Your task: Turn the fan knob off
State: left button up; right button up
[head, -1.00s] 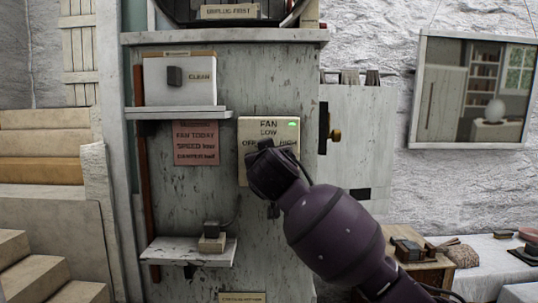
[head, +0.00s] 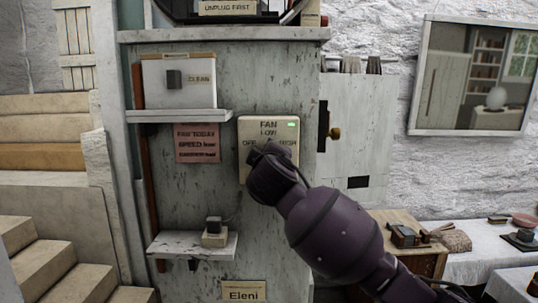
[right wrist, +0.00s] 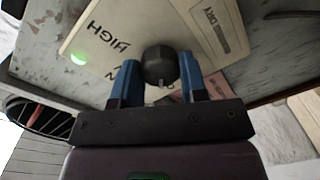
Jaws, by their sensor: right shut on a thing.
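The fan panel (head: 268,128) is a cream plate marked FAN, LOW, OFF and HIGH on the weathered grey board. A green light glows at its upper right. In the head view my right gripper (head: 262,152) covers the knob. In the right wrist view the dark, faceted knob (right wrist: 159,64) sits between the two blue fingers of my right gripper (right wrist: 160,82), which is shut on it. A pale mark shows on the knob's lower edge there; I cannot tell which setting it points to. My left gripper is out of view.
A pink note (head: 197,143) about the fan hangs left of the panel. Two small shelves (head: 180,115) and (head: 190,245) stick out from the board at left. A grey cabinet door (head: 360,130) with a brass knob is at right.

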jog(key=shift+n, duration=0.6)
jog(key=o, duration=0.9)
jog(key=s+b, duration=0.2)
jog(key=s, duration=0.9)
jog(key=shift+d+r, duration=0.1)
jog(key=shift+r, duration=0.05)
